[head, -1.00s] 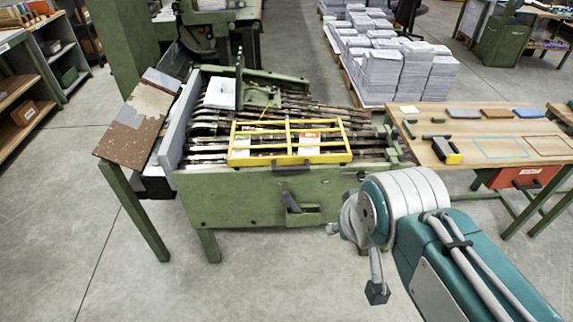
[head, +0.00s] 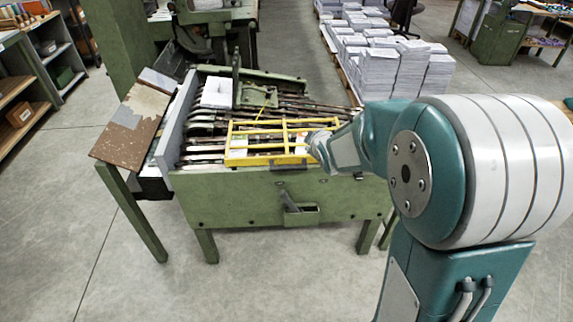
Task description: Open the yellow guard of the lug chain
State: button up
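The yellow guard (head: 262,159) is a barred frame lying flat over the lug chain (head: 205,130) on the green machine. It looks closed. A dark handle (head: 288,166) sits at the middle of its front edge. My arm reaches in from the right. Its wrist covers the right part of the guard. My gripper (head: 318,146) is at or just above the guard, right of the handle. Its fingers are hidden or too small to make out, so I cannot tell whether it touches the guard.
The green machine front (head: 235,200) has a small box with a lever (head: 298,212) below the guard. A brown worn board (head: 128,130) slopes at the left. Paper stacks (head: 395,70) stand behind at the right. My arm hides the wooden table. The floor at front left is clear.

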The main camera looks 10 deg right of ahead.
jog(key=w+f+n+t+y, duration=0.25)
jog(key=w+f+n, duration=0.35)
jog(key=f, duration=0.6)
jog(key=n+t+y, duration=0.3)
jog(key=n, duration=0.2)
send_near(288, 167)
jog(key=shift+h, duration=0.25)
jog(key=x, duration=0.6)
jog(key=f+x, duration=0.1)
jog(key=x, duration=0.3)
grip_shut()
